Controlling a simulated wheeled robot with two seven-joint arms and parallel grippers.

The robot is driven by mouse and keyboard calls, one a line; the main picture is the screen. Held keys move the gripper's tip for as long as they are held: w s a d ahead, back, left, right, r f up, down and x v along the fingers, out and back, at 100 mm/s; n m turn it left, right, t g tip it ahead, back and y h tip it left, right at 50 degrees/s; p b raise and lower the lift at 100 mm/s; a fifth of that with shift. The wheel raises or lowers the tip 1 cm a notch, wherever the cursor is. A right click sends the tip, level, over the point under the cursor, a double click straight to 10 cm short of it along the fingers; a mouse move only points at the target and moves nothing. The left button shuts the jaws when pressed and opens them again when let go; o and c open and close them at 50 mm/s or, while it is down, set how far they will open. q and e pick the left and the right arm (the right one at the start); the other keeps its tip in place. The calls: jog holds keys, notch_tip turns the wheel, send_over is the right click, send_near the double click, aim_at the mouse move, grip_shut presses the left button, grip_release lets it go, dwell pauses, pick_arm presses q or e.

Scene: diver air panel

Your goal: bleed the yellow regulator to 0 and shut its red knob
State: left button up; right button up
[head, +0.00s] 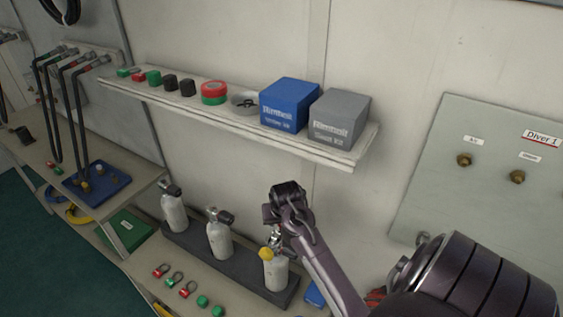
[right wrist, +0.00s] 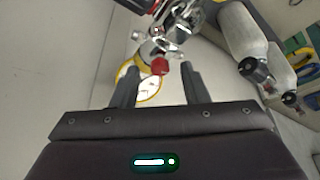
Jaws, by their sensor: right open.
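In the right wrist view, the red knob (right wrist: 160,66) sits at the mouth of my right gripper (right wrist: 158,70). The gripper is open, with one finger on each side of the knob and a visible gap to both. The metal regulator body (right wrist: 172,38) is just beyond. A yellow-rimmed gauge (right wrist: 148,90) is partly hidden behind the left finger; its reading is too small to tell. In the head view, the yellow part of the regulator (head: 266,253) is on the rightmost white cylinder (head: 276,275), partly covered by my right arm. My left gripper is out of view.
Two more cylinders (head: 174,212) (head: 219,240) stand in the dark rack (head: 190,246). Above, a shelf (head: 235,118) holds a blue box (head: 290,106), a grey box (head: 339,118) and small parts. A Diver 1 panel (head: 480,205) is at right. Red and green fittings (head: 187,290) lie in front.

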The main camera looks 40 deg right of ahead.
grip_shut()
dwell(0.3)
jog(key=m, duration=0.2)
jog(key=m+g+h, duration=0.1)
jog(key=m, duration=0.1)
jog(key=shift+w+r+m, duration=0.1)
jog(key=shift+w+m, duration=0.1)
jog(key=shift+m, duration=0.2)
jog(key=m+g, duration=0.1)
jog(key=m, duration=0.2)
jog(key=m+g+h, duration=0.1)
jog(key=m, duration=0.1)
jog(key=shift+w+a+m+g, duration=0.1)
jog(key=shift+w+m+g, duration=0.15)
jog(key=shift+m+g, duration=0.05)
jog(key=m+g, duration=0.1)
jog(key=m, duration=0.1)
jog(key=m+g, duration=0.1)
jog(key=m, duration=0.2)
jog(key=shift+w+y, duration=0.2)
jog(key=shift+y, duration=0.1)
jog(key=shift+w+m+g+y, duration=0.1)
jog(key=shift+m+g+y, duration=0.4)
jog(key=shift+m, duration=1.6)
